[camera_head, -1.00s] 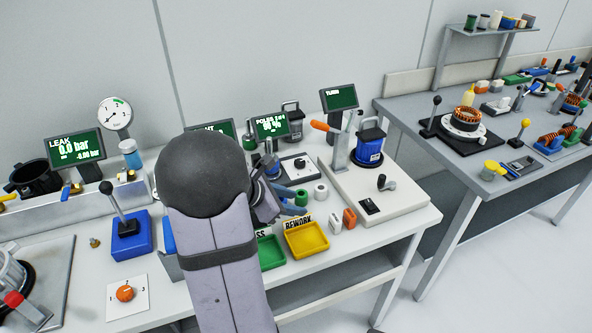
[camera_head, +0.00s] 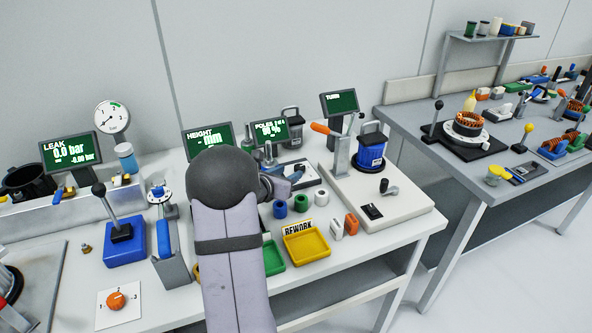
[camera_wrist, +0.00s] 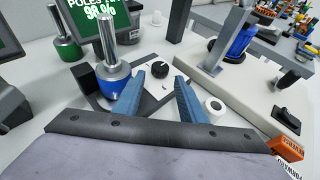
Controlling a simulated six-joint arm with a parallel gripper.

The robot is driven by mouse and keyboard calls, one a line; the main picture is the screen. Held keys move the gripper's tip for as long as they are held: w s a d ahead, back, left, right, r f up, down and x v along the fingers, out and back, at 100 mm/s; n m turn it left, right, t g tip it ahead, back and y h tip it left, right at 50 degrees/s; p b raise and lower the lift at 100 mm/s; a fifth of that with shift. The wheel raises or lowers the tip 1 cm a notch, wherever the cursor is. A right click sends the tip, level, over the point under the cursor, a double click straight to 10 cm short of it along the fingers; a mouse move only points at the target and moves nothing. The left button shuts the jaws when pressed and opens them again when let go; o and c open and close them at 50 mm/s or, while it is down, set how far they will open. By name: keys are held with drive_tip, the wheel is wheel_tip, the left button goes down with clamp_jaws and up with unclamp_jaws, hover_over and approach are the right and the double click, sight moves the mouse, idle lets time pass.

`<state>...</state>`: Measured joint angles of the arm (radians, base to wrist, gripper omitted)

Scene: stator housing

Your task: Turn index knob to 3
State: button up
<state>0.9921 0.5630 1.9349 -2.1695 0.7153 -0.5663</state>
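An orange knob (camera_head: 116,300) sits on a white plate (camera_head: 131,315) marked with small numbers at the lower left of the head view. Its pointer setting is too small to read surely. A black knob (camera_wrist: 160,69) on a pale panel shows ahead of my gripper in the wrist view. Which knob is the index knob is not labelled legibly. My gripper (camera_wrist: 160,80) is open and empty, its two blue fingers apart, pointing at the panel with the black knob. In the head view my gripper (camera_head: 292,178) is partly hidden by my wrist, far right of the orange knob.
A blue-and-steel cylindrical part (camera_wrist: 112,78) stands close left of the fingers. A white ring (camera_wrist: 214,106) lies close right. A lever press (camera_head: 340,150) stands to the right. Yellow (camera_head: 307,246) and green (camera_head: 273,258) trays lie in front. A POLES screen (camera_head: 270,131) stands behind.

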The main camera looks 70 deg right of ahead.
sight(298, 168)
drive_tip(key=shift+p+x, duration=0.75)
drive_tip(key=shift+x, duration=2.45)
drive_tip(key=c, duration=0.8)
